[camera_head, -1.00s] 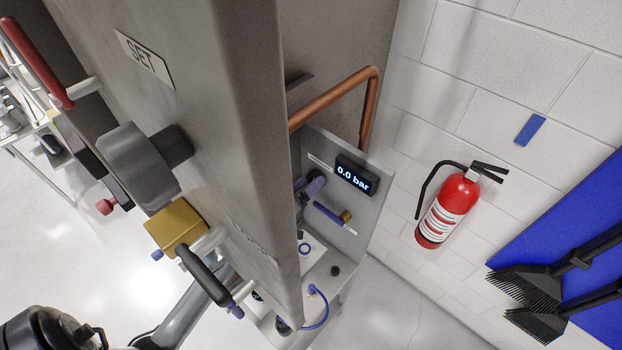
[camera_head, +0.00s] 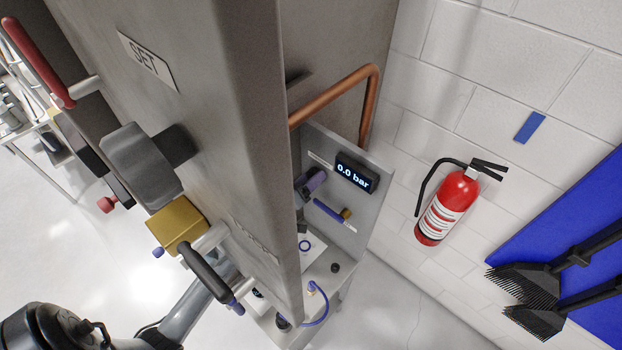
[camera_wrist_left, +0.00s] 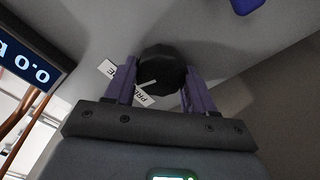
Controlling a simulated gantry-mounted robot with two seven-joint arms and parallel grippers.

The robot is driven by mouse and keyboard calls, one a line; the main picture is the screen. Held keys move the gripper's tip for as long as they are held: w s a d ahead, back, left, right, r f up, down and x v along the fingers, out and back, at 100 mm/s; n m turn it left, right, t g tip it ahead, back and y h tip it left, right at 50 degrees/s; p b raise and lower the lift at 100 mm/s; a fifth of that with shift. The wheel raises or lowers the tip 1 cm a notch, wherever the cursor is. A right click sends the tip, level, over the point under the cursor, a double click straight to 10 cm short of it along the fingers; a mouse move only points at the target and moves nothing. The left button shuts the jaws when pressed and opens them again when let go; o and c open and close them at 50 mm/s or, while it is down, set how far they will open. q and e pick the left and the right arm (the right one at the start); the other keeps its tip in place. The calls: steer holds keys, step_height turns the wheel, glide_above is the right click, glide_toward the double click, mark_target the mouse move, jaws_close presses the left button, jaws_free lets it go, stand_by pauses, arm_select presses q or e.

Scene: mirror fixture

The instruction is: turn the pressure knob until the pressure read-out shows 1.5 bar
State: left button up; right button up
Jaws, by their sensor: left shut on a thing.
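The pressure knob (camera_wrist_left: 162,68) is a round black knob on a grey panel, with a white pointer line. In the left wrist view it sits between the purple fingers of my left gripper (camera_wrist_left: 160,88), which is shut on it. A label beside it is partly covered. The pressure read-out (camera_head: 355,175) is a black display showing 0.0 bar; part of it shows in the left wrist view (camera_wrist_left: 25,62). My right gripper is not in view.
The grey cabinet (camera_head: 245,130) stands in front of the panel. A blue-handled valve (camera_head: 328,212) sits just below the gripper. A copper pipe (camera_head: 340,95) runs above. A red lever (camera_head: 38,60), a grey knob (camera_head: 140,165) and a black handle (camera_head: 205,272) stick out from the cabinet.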

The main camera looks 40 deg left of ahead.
arm_select(q)
steer(key=shift+m, duration=0.3)
steer(key=shift+d+m+b, duration=0.2)
steer(key=shift+m+b, duration=0.2)
steer(key=shift+m, duration=8)
steer(key=o, duration=1)
steer(key=shift+o, duration=0.2)
steer(key=shift+s, duration=0.1)
